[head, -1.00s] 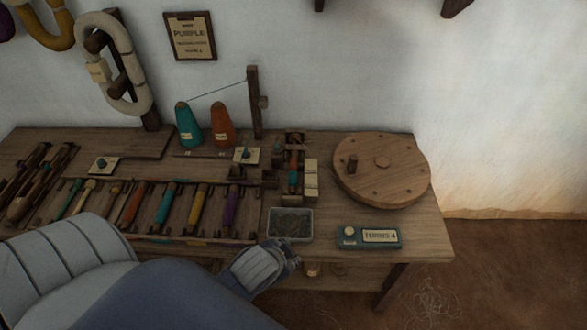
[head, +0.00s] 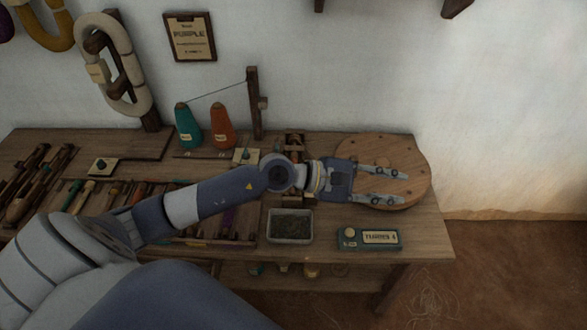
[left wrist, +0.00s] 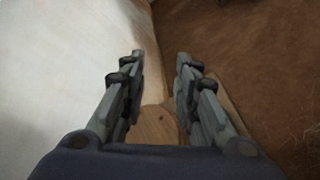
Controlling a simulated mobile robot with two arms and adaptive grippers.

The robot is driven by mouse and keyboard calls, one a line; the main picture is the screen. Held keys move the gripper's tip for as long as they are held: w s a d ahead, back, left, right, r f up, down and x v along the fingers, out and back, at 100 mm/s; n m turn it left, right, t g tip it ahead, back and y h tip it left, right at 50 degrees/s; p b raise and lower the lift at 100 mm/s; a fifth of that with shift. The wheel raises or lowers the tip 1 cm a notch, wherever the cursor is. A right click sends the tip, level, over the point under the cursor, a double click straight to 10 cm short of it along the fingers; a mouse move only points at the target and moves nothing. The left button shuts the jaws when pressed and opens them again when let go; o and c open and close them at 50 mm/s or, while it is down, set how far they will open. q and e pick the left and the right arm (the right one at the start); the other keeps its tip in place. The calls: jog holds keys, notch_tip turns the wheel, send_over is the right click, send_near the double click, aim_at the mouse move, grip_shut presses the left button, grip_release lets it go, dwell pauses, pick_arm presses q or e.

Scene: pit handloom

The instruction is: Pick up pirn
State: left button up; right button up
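Several coloured pirns lie in a row in a wooden rack (head: 250,243) on the bench. My left arm crosses over the rack and hides most of them. A green pirn (head: 70,195) shows at the left end, and part of a purple pirn (head: 228,217) shows below my forearm. My left gripper (head: 402,187) is open and empty over the round wooden disc at the right of the bench. In the left wrist view its two fingers (left wrist: 161,58) are apart with nothing between them. My right gripper is not in view.
The wooden disc (head: 382,148) stands at the bench's right end. A grey tray (head: 290,226) and a teal counter box (head: 369,239) are at the front edge. Teal and orange cones (head: 222,127) and a post (head: 254,105) stand behind. Dark wooden shuttles (head: 30,180) lie far left.

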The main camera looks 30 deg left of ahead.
pick_arm(q)
jog(key=w+a+f+m+g+y, duration=0.1)
jog(key=a+f+m+y, duration=0.2)
jog(key=a, duration=0.6)
jog(key=w+a+f+m+g+y, duration=0.1)
jog(key=a+f+y, duration=0.4)
jog(key=a, duration=0.5)
jog(key=w+a+f+m+g+y, duration=0.1)
jog(key=w+a+f+m+y, duration=0.1)
jog(key=a+f+m+y, duration=0.3)
jog(key=shift+w+a+f+g, duration=0.15)
jog(key=shift+a+f, duration=0.15)
jog(key=shift+a, duration=0.45)
jog(key=shift+w+a+f+g, duration=0.1)
jog(key=shift+a+f, duration=0.15)
jog(key=shift+a, duration=0.45)
jog(key=shift+w+a+f+g, duration=0.15)
jog(key=shift+a+f, duration=0.15)
jog(key=shift+a, duration=0.45)
jog(key=shift+p+x, duration=0.5)
jog(key=shift+x, duration=2.5)
jog(key=shift+s, duration=0.1)
grip_shut()
